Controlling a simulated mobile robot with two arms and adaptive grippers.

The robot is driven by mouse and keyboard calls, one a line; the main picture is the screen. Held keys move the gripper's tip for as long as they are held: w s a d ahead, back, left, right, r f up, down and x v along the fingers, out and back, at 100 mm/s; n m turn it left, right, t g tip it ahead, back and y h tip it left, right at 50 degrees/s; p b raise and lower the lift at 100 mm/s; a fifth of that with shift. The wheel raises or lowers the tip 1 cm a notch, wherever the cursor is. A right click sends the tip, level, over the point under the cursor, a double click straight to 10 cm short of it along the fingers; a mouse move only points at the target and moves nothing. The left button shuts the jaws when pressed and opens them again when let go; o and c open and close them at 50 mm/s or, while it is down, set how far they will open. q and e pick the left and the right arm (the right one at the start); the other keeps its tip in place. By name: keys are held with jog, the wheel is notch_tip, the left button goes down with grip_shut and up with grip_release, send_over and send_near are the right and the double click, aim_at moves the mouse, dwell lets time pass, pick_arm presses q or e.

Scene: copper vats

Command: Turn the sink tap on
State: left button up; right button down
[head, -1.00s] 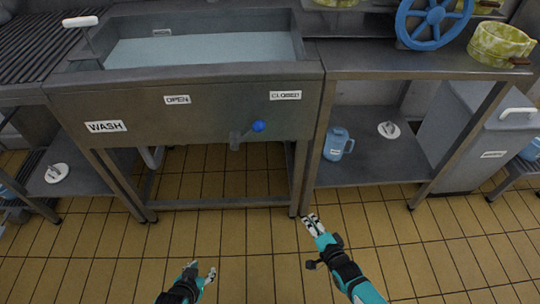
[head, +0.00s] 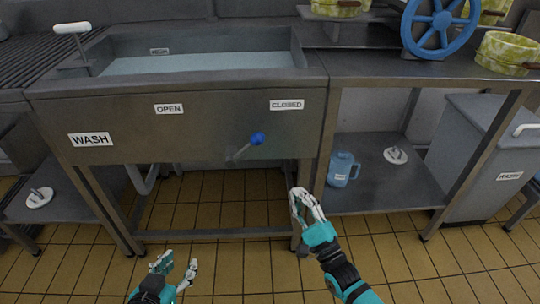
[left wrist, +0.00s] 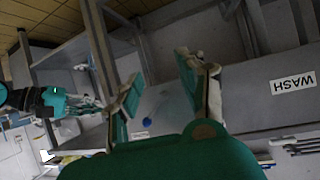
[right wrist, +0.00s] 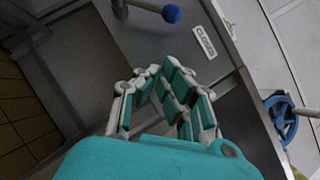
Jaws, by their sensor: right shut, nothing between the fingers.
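The steel sink (head: 180,105) holds water. On its front is a lever with a blue ball knob (head: 257,138), between an OPEN label (head: 169,109) on the left and a CLOSED label (head: 284,105) on the right. The lever slants up to the right, toward the CLOSED side. My right gripper (head: 301,194) is shut and empty, below and right of the knob and apart from it. The knob also shows in the right wrist view (right wrist: 171,13), beyond the fingertips. My left gripper (head: 178,262) is open and empty, low in front of the sink.
A white-handled lever (head: 72,28) stands at the sink's back left. Right of the sink is a steel table (head: 375,67) with a blue wheel (head: 440,22); a blue jug (head: 341,169) stands on its lower shelf. The floor (head: 235,270) before the sink is clear.

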aim_at(249, 146)
pick_arm(q)
jog(key=w+d+r+t+h+b, duration=0.1)
jog(key=w+d+r+t+b, duration=0.1)
jog(key=r+t, duration=0.3)
jog(key=shift+w+r+h, duration=0.3)
jog(key=shift+w+r, duration=0.35)
jog(key=shift+r, duration=0.7)
pick_arm(e)
jog(key=s+a+r+x, duration=0.1)
jog(key=a+x, duration=0.1)
jog(key=x, duration=1)
jog(key=shift+r, duration=0.5)
jog(key=shift+a, duration=0.1)
